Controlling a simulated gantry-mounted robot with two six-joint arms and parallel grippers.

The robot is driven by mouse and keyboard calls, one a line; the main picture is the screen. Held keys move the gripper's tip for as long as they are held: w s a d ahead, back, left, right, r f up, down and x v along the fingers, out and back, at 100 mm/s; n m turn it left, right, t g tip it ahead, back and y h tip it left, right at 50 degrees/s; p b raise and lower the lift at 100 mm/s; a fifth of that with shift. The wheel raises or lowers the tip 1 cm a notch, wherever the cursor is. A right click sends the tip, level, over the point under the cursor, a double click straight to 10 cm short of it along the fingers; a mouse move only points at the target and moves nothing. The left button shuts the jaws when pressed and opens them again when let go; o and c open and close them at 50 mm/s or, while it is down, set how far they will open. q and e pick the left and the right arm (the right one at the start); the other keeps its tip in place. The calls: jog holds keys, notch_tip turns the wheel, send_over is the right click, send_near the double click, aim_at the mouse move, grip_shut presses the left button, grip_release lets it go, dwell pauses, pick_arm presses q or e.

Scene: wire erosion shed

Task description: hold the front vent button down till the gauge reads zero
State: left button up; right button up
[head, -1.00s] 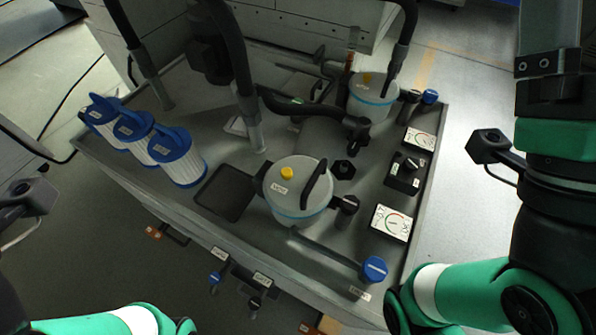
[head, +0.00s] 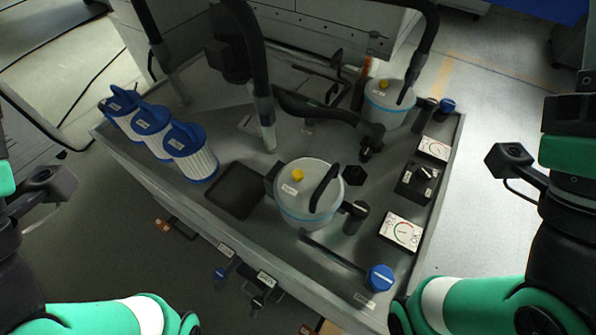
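The front filter pot (head: 310,207) is a grey canister with a blue band and a black handle on its lid. Its yellow vent button (head: 298,175) stands on the lid, left of the handle, with nothing touching it. The front gauge (head: 403,231) is a white dial with a red and green arc, at the right of the bench; its needle reading is too small to tell. My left arm (head: 95,318) is at the lower left and my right arm (head: 470,303) at the lower right. Both are clear of the pot. Neither gripper's fingers show.
A rear pot (head: 390,108) has its own yellow button (head: 383,85) and gauge (head: 434,149). A black switch box (head: 417,184) sits between the gauges. A blue-knobbed valve (head: 381,278) is at the front. Blue-capped filters (head: 190,155) stand left. Black hoses (head: 257,70) rise behind the front pot.

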grip_shut()
dwell(1.3)
